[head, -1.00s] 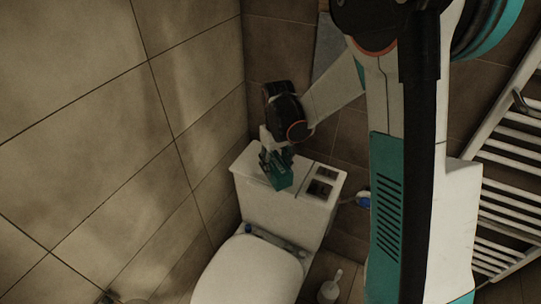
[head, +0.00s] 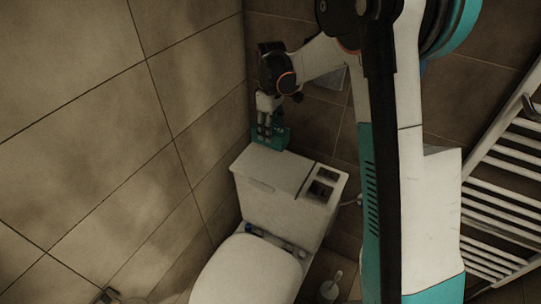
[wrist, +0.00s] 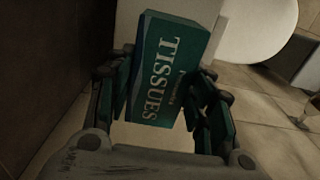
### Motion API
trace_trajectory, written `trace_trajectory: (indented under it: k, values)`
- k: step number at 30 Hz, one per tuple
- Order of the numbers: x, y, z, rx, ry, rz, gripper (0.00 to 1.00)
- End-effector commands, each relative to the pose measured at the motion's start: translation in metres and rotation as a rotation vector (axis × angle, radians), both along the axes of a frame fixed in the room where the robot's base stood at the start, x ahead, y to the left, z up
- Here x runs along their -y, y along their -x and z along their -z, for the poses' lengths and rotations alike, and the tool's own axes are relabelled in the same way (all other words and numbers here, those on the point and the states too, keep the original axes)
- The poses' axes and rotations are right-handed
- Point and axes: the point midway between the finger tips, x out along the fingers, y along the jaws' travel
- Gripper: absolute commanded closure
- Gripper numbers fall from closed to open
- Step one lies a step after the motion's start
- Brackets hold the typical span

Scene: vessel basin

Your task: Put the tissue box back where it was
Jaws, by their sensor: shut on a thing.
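The tissue box (head: 284,137) is a small teal box. In the wrist view the tissue box (wrist: 168,65) shows its white "TISSUES" lettering, tilted, between the two fingers. My gripper (head: 267,134) is shut on it; in the wrist view my gripper (wrist: 160,95) has a finger on each side of the box. In the head view the box is at the back left edge of the white toilet tank lid (head: 265,170), near the wall corner. My fingers partly hide it there. I cannot tell whether it touches the lid.
The toilet seat lid (head: 250,270) is in front. Tiled walls (head: 80,110) close in on the left and behind. A white towel radiator (head: 505,200) stands at the right.

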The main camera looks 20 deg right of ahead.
Motion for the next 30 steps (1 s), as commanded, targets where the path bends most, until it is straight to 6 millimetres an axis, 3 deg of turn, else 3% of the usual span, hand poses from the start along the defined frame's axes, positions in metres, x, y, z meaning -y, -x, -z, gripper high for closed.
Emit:
trace_trajectory:
  k: [3,7,14,22,30]
  values:
    - [0.0,0.0,0.032,0.0,0.0,0.0,0.77]
    - [0.0,0.0,0.052,0.0,0.0,0.001,0.77]
    - [0.0,0.0,0.066,0.0,0.0,0.001,0.77]
    - [0.0,0.0,0.102,0.0,0.0,0.001,0.77]
    - [0.0,0.0,0.104,0.0,0.0,0.001,0.77]
